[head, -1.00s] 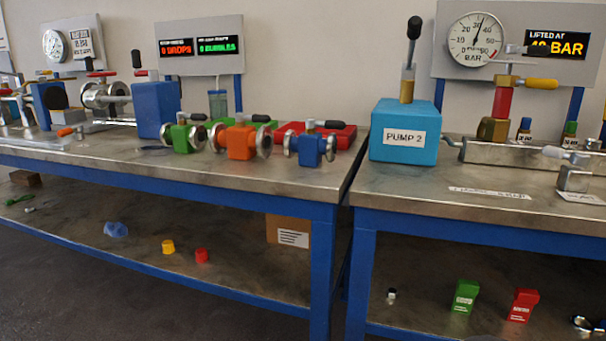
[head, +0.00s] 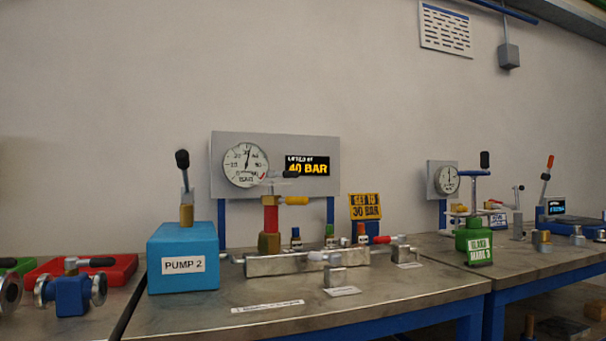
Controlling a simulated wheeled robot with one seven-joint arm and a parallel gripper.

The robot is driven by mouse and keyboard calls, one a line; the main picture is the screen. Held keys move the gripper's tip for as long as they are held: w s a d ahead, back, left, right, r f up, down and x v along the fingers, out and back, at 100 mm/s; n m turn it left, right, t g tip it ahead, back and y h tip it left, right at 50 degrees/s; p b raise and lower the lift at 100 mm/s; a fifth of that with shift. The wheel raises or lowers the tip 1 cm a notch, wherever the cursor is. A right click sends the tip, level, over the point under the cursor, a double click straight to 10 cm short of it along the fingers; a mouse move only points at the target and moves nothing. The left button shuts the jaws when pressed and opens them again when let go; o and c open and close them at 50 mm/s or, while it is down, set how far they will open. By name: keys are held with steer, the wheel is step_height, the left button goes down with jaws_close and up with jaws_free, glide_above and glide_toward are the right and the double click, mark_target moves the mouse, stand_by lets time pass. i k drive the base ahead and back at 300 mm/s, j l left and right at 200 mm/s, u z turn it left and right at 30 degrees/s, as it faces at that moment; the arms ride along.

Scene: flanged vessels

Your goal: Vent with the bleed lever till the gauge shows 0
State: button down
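The gauge (head: 246,165) is a round white dial marked in bar on a grey panel above the bench. Its needle points nearly straight up, away from the low end of the scale; the exact figure is too small to read. Below it, a metal manifold block (head: 300,262) lies on the bench, joined to the blue PUMP 2 box (head: 183,258). I cannot tell which is the bleed lever. My gripper is not in view.
A display (head: 307,167) reads LIFTED AT 40 BAR. A yellow sign (head: 365,206) reads SET TO 30 BAR. The bench front (head: 400,298) is mostly clear.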

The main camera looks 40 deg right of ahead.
mark_target(400, 237)
steer(key=z, duration=1.6)
